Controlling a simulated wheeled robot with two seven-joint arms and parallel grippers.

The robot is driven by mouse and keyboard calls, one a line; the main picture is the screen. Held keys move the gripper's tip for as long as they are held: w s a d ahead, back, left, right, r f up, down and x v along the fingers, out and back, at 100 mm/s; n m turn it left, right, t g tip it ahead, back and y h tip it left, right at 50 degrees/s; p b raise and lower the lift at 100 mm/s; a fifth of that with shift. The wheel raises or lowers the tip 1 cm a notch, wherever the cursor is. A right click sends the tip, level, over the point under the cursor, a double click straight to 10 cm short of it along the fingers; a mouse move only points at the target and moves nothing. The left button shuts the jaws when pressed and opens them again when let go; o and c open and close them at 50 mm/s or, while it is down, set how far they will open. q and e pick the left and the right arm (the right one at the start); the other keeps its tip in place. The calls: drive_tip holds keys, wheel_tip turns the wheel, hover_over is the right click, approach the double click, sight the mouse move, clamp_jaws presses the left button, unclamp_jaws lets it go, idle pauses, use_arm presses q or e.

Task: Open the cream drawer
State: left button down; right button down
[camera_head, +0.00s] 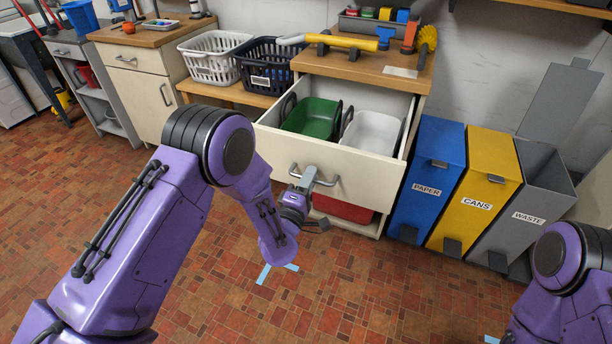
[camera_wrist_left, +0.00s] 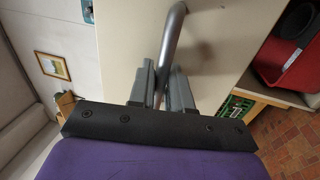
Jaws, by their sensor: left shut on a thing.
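The cream drawer (camera_head: 352,178) is pulled out from its wooden-topped cabinet in the head view, with its inside showing. A green bin (camera_head: 312,117) and a white bin (camera_head: 372,131) sit in it. Its grey bar handle (camera_head: 323,181) is on the front face. My left gripper (camera_head: 306,184) is at the handle. In the left wrist view the two fingers (camera_wrist_left: 164,88) are shut around the handle bar (camera_wrist_left: 170,45), close to the cream front. Of my right arm only purple links show at the lower right; its gripper is out of view.
A red bin (camera_head: 342,208) sits under the drawer. Blue (camera_head: 430,175), yellow (camera_head: 475,190) and grey (camera_head: 530,195) waste bins stand to the right. Two baskets (camera_head: 213,62) stand on a low bench to the left. The tiled floor in front is clear apart from blue tape marks.

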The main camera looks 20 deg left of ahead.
use_arm(q)
drive_tip(key=c, duration=1.3)
unclamp_jaws()
drive_tip(key=b+v, duration=0.2)
drive_tip(key=v, duration=0.8)
drive_tip(key=shift+s, duration=0.3)
